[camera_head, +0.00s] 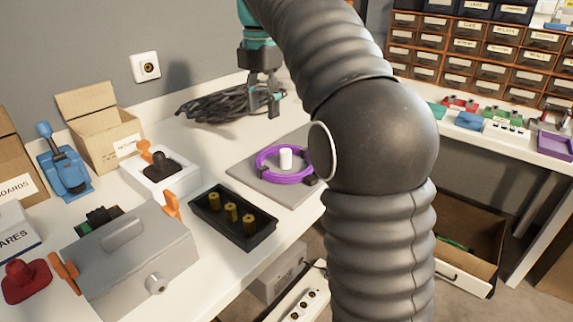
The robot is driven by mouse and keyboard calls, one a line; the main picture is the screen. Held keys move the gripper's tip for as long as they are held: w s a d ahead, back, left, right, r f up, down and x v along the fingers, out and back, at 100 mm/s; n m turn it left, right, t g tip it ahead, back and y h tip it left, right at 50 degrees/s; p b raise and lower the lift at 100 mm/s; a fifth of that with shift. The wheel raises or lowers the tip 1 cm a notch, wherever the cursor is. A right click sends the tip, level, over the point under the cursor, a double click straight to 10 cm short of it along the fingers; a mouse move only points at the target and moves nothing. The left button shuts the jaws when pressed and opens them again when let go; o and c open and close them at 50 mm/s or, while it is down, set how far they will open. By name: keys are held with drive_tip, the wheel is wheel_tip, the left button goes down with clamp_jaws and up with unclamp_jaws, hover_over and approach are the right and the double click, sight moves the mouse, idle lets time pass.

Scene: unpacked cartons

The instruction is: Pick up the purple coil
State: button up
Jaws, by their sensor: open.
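The purple coil (264,173) lies flat on a grey square plate (248,184) on the white bench. A white post (286,158) stands up in the coil's middle. Dark clips show at its edge, and my arm hides part of its right side. My gripper (273,108) is open and points down, above and behind the coil as seen here, apart from it. It overlaps the right end of a black cable bundle in the picture; I cannot tell whether they touch.
The black cable bundle (215,106) lies behind the plate. A black tray (217,230) with brass cylinders, a grey box (130,262) and a white-based joystick (150,182) stand left of it. Cartons (100,133) line the wall. Drawer cabinets (455,50) are at the right.

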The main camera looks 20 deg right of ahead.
sight(267, 149)
drive_tip(key=f+b, duration=0.2)
drive_tip(key=f, duration=0.8)
drive_tip(key=shift+d+f, duration=0.1)
drive_tip(key=shift+d, duration=0.1)
clamp_jaws()
